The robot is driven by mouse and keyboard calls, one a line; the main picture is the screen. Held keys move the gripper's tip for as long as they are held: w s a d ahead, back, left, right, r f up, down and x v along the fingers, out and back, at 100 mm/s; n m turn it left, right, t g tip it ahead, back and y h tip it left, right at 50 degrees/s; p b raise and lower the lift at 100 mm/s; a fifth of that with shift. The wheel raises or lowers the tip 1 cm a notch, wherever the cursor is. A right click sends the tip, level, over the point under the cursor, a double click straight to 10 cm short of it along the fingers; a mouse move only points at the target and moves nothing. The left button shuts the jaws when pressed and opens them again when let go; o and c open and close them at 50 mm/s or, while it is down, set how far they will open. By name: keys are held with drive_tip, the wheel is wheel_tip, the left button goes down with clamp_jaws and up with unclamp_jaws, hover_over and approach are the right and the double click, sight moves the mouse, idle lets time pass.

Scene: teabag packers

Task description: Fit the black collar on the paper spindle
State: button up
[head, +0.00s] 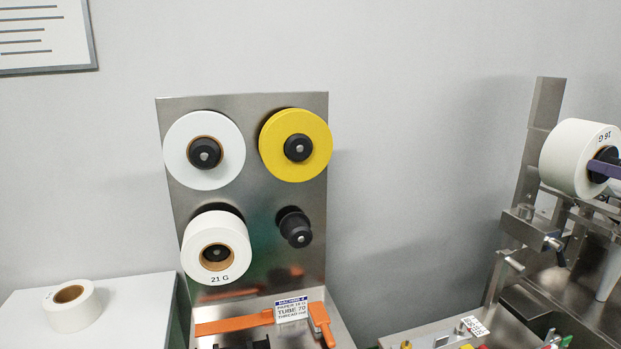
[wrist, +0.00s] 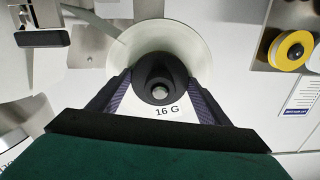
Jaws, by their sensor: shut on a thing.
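The black collar (wrist: 157,70) is between the two dark purple fingers of my gripper (wrist: 158,88), which is shut on it. The collar is in front of the white paper roll marked 16 G (wrist: 128,45), in line with its middle. A grey round spindle end (wrist: 160,93) shows in the collar's centre. In the head view the same roll (head: 572,157) hangs on the steel machine at right, with the collar (head: 602,166) at its front face and my gripper (head: 606,167) coming from the right. I cannot tell how deep the collar sits; the spindle's shaft is hidden.
A steel panel (head: 262,205) at centre holds two white rolls, a yellow roll (head: 318,150) and a bare black-capped peg (head: 296,229). Below it is a tray with an orange tool (head: 235,325). A loose white roll (head: 73,308) lies on the left table. Machine brackets (head: 530,228) stand below the 16 G roll.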

drive_tip(key=shift+w+a+r, duration=0.1)
drive_tip(key=shift+w, duration=0.1)
drive_tip(key=o, duration=1.3)
drive_tip(key=shift+a+r, duration=0.1)
drive_tip(key=shift+r, duration=0.05)
drive_tip(key=shift+c, duration=0.2)
drive_tip(key=shift+s, duration=0.15)
drive_tip(key=shift+s+d+f+b, duration=0.3)
drive_tip(key=shift+s+b, duration=0.05)
drive_tip(key=b+v, duration=0.3)
drive_tip(key=v, duration=1)
drive_tip(key=shift+s, duration=0.2)
drive_tip(key=shift+a+r, duration=0.15)
